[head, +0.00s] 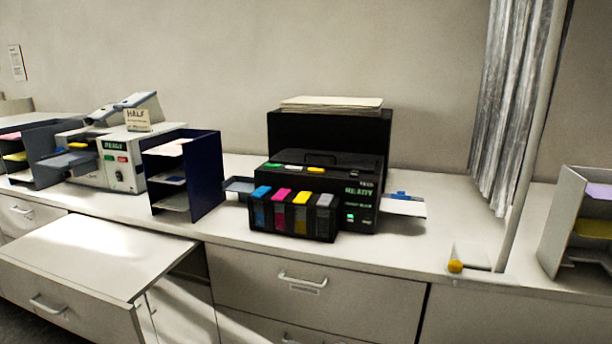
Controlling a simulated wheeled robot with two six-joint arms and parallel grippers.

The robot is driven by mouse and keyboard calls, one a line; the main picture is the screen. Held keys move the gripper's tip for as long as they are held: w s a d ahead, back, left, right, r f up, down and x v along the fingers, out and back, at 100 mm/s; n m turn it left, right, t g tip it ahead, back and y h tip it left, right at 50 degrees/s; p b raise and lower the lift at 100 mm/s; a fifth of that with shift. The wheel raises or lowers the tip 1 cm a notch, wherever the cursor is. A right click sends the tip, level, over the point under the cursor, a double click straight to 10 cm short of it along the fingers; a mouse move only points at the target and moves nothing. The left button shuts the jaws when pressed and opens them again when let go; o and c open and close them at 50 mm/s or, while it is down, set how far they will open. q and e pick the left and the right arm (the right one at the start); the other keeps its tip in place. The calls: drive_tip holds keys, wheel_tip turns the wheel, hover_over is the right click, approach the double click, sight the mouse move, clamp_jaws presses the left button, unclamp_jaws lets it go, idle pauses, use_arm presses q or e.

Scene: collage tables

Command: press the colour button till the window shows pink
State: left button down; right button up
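A black printer (330,165) stands on the counter at the middle, with paper stacked on top. Its front carries a small window with green text that seems to read READY (358,190). Below the text is a lit green button (350,217) with small green lettering beside it. Green, white and orange marks lie on its top edge. A white machine (120,165) at the left has a dark window with green text (115,144), a green and a red button and a dark knob. I cannot tell which control is the colour button, and I see no pink in either window. Neither gripper is in view.
An ink tank rack (292,214) with blue, pink, yellow and grey tops stands before the printer. A dark blue tray rack (207,175) is to its left. A drawer (95,255) is pulled out at lower left. A grey curtain (508,100) hangs at right.

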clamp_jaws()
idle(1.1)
